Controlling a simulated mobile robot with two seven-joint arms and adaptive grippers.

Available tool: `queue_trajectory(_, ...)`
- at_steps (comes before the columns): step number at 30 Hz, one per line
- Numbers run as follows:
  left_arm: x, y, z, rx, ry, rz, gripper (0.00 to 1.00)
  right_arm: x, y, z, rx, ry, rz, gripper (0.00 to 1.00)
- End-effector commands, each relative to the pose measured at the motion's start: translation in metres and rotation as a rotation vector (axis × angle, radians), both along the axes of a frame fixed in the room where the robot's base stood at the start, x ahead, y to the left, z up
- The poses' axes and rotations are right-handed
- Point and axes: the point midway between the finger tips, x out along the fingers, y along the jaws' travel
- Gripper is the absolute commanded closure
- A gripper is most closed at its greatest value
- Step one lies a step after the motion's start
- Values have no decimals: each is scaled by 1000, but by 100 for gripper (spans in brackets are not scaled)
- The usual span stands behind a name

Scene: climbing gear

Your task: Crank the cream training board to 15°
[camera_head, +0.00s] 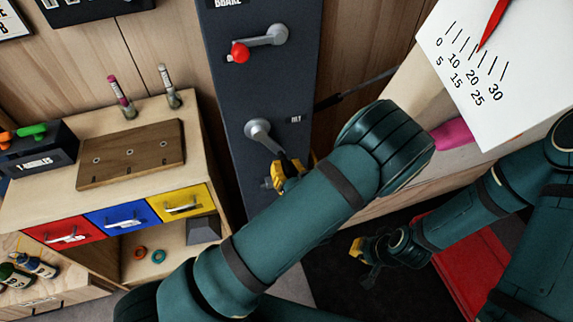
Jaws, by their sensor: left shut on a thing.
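The cream training board (404,84) shows partly behind the white angle scale (530,65). The scale runs from 0 to 30. Its red pointer (493,22) has its tip close to the middle marks, around 15; the exact reading is hard to tell. The grey tilt crank (258,131) sits low on the dark column, beside a small label. My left gripper (279,178) is shut on the crank's handle end, which the yellow fingers largely hide. My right gripper (362,262) hangs low over the dark floor, apart from the board; its opening is unclear.
A brake lever with a red knob (240,53) is above the crank on the dark column (228,90). A wooden cabinet (55,207) with red, blue and yellow drawers stands left. A pink hold (453,135) is near the board. A red mat (470,268) lies lower right.

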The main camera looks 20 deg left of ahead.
Motion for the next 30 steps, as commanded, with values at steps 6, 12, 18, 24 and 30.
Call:
queue_trajectory(6,-6,8,-5,50,45,10,100,0,0,4,1,0,0,100)
queue_trajectory(12,-12,18,-9,141,109,13,100,0,0,11,2,0,0,100)
queue_trajectory(18,-20,29,-12,252,184,14,100,0,-1,20,4,-1,1,100)
queue_trajectory(24,-25,36,-13,331,235,13,100,-1,-1,27,5,-1,1,100)
queue_trajectory(30,-26,38,-13,372,257,8,100,-1,-1,30,6,-1,1,100)
